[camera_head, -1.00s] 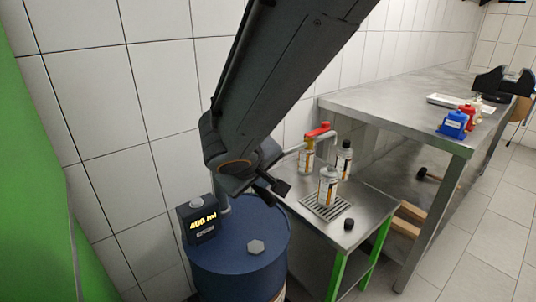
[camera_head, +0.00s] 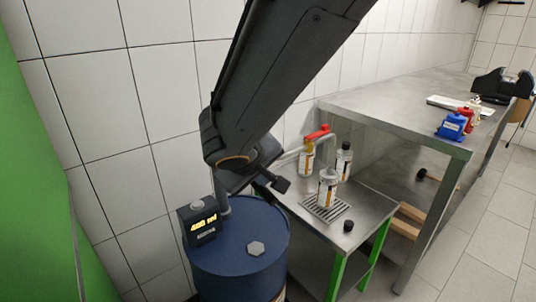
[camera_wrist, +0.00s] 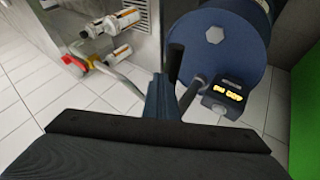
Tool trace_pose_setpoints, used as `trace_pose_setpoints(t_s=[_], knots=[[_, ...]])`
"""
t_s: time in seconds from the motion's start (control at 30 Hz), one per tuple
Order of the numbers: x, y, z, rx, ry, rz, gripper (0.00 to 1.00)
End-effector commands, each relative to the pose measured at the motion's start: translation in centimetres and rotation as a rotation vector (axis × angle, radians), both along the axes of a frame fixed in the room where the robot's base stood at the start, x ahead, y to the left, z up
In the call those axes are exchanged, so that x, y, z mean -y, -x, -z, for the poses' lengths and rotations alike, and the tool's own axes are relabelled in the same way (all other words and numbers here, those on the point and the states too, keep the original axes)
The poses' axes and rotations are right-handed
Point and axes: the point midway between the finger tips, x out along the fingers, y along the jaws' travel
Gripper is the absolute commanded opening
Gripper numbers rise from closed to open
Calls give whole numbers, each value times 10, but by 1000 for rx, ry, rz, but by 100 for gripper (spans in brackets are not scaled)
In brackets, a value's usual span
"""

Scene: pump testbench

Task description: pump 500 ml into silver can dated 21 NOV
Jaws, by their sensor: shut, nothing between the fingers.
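A silver can (camera_head: 327,188) with a white and orange label stands open under the spout on a drain grate. Behind it stand a can with a yellow cap (camera_head: 307,158) and a can with a black cap (camera_head: 344,161). I cannot read their dates. The spout has a red valve (camera_head: 317,132), also visible in the wrist view (camera_wrist: 72,64). A blue drum (camera_head: 255,225) carries a dark display box (camera_head: 200,222) with yellow digits, seemingly around 450 ml; the wrist view blurs them (camera_wrist: 228,92). My gripper (camera_head: 280,184) is shut and empty, above the drum's back edge.
A small black cap (camera_head: 348,226) lies on the low steel table (camera_head: 370,204) near its front edge. A tiled wall rises behind the drum.

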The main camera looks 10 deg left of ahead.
Motion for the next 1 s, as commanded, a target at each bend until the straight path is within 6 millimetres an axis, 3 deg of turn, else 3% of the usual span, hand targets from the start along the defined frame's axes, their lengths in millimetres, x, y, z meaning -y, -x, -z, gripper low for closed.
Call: trace_pose_setpoints(t_s=[1.0], knots=[[-5, -4, -57, 1, -3, 0, 0]])
